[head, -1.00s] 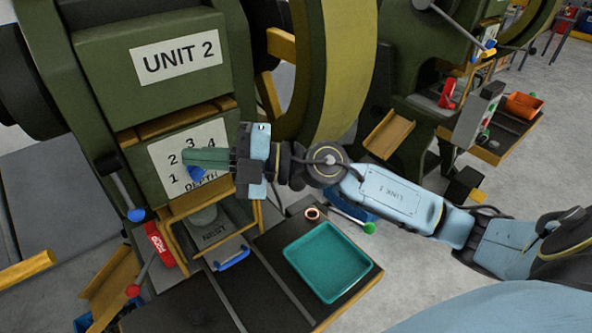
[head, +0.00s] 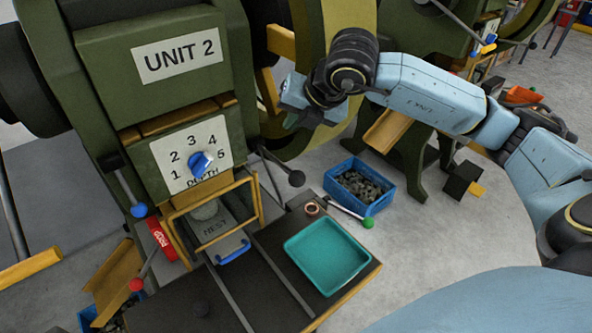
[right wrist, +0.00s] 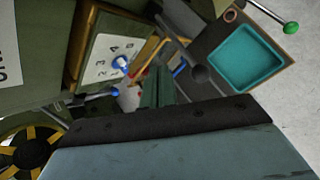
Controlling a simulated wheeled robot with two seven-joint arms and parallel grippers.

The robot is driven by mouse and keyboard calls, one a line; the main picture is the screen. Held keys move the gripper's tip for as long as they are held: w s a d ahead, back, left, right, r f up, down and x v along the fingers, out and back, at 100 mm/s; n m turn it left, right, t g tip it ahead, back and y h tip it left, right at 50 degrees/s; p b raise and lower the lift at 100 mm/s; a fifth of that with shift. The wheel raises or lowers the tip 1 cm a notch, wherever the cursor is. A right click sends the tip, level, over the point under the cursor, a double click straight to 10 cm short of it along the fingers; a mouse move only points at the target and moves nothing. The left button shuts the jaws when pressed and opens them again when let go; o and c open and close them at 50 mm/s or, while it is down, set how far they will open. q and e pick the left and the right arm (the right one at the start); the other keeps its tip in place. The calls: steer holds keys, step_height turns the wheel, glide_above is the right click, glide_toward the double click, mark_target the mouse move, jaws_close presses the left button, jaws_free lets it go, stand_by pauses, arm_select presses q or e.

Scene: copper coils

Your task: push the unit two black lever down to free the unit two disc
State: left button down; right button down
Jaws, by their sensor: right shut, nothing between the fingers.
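The unit two press carries a white UNIT 2 sign (head: 179,55). A black lever with a black ball end (head: 297,178) sticks out from its right side, sloping down to the right; its ball also shows in the right wrist view (right wrist: 200,75). My right gripper (head: 291,119) is above the lever, near the yellow-rimmed wheel, apart from the ball. Its shut, empty greenish fingers (right wrist: 158,84) show in the right wrist view. A grey round piece (head: 205,210) sits by the NEST label behind a yellow frame; I cannot tell whether it is the disc. My left gripper is out of view.
A depth dial (head: 200,162) with a blue knob is on the press front. A teal tray (head: 318,285) and copper ring (head: 312,209) lie on the dark table. A blue bin (head: 345,204) and green-ended lever (head: 368,223) stand right. Blue- and red-ended levers are left.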

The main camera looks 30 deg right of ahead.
steer(key=b, duration=0.4)
glide_above(298, 173)
step_height(298, 173, down, 8)
steer(key=shift+w+r, duration=0.15)
steer(key=shift+f+b, duration=0.55)
steer(key=shift+b, duration=0.2)
stand_by(0.9)
stand_by(0.3)
steer(key=shift+f+b, duration=0.35)
steer(key=shift+b, duration=0.45)
